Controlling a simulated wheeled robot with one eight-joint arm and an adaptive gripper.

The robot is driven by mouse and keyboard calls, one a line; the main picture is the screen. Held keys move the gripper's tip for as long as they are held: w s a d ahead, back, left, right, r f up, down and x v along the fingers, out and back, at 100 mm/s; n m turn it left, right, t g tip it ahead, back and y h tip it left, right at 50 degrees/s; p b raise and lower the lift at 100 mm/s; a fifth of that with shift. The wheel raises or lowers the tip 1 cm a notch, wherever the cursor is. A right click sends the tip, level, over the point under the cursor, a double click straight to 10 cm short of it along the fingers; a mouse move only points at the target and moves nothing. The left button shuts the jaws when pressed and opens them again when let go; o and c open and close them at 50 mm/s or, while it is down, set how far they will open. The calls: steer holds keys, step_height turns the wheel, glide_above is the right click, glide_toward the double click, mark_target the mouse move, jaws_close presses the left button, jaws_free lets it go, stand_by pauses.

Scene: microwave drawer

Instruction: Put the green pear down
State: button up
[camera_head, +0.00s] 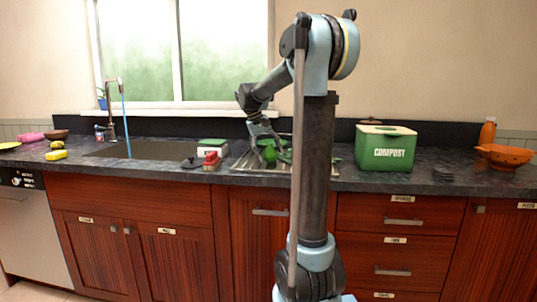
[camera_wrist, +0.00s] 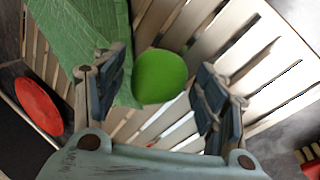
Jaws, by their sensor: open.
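The green pear (camera_wrist: 160,77) lies between the spread fingers of my gripper (camera_wrist: 158,98) in the wrist view, over the slatted drying rack (camera_wrist: 260,55). There is a gap between the pear and each finger, and my gripper is open. Whether the pear rests on the slats or on something hidden beneath it cannot be told. In the head view the pear (camera_head: 269,153) shows small at the rack, just below my gripper (camera_head: 264,141).
A green cloth (camera_wrist: 85,45) lies beside the pear. A red round object (camera_wrist: 38,106) is at the left in the wrist view. A green compost bin (camera_head: 385,148) stands right of the rack, and the sink (camera_head: 150,150) is to its left.

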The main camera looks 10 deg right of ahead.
steer(key=shift+r, duration=0.1)
steer(key=v, duration=1.2)
steer(key=s+d+f+y, duration=0.1)
steer(key=s+d+f, duration=0.1)
steer(key=s+f, duration=0.55)
steer(key=s+d+f+y, duration=0.1)
steer(key=s+d+f, duration=0.25)
steer(key=s, duration=0.65)
steer(key=s+f+t+y, duration=0.2)
steer(key=s+f, duration=1.5)
steer(key=f, duration=0.5)
steer(key=shift+s+a+m, duration=0.25)
steer(key=shift+s+m, duration=0.05)
steer(key=shift+f, duration=0.1)
